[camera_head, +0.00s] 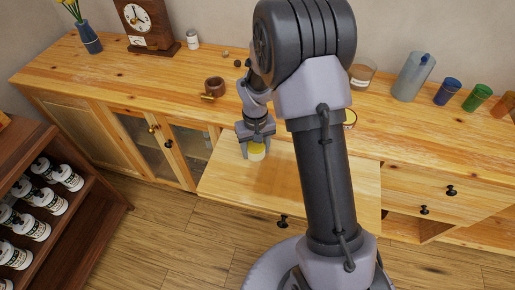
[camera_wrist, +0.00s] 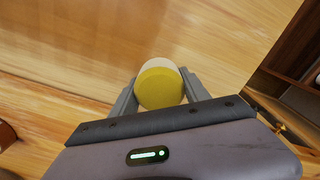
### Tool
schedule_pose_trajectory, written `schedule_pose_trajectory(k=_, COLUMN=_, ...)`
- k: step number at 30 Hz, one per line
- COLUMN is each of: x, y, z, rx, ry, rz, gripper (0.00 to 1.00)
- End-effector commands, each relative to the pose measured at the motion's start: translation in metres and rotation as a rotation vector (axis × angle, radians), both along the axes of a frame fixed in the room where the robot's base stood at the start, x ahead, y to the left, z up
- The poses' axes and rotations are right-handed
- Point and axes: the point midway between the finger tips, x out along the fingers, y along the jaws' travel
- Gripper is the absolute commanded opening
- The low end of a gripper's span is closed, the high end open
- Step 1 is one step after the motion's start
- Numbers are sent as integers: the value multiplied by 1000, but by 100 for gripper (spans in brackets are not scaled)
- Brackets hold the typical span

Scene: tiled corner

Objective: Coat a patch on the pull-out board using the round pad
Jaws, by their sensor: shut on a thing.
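The pull-out board (camera_head: 232,182) is a pale wooden panel extended from the front of the long wooden cabinet. My gripper (camera_head: 257,146) points down over the left part of the board. It is shut on the round pad (camera_head: 257,154), which is yellow with a pale layer. In the wrist view the pad (camera_wrist: 160,88) sits between the two grey fingers, with wood grain beyond it. I cannot tell whether the pad touches the board. My arm hides the right middle of the board.
On the cabinet top (camera_head: 130,75) stand a small brown pot (camera_head: 214,86), a clock (camera_head: 146,24), a blue vase (camera_head: 88,38), a glass pitcher (camera_head: 413,77) and coloured cups (camera_head: 449,92). A dark shelf with several white bottles (camera_head: 32,228) stands at lower left.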

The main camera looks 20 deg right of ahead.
Motion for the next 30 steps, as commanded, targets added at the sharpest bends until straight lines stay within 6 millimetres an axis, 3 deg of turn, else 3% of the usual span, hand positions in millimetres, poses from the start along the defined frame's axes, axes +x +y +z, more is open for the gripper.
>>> schedule_pose_trajectory(k=3, x=2, y=2, z=2, rx=0, ry=0, rz=-1, gripper=16)
schedule_pose_trajectory(k=6, x=3, y=3, z=22, rx=0, ry=-4, rz=-1, gripper=16)
schedule_pose_trajectory(k=24, x=5, y=9, z=75, rx=0, ry=-1, rz=-3, gripper=16)
schedule_pose_trajectory(k=30, x=5, y=10, z=82, rx=0, ry=0, rz=-4, gripper=16)
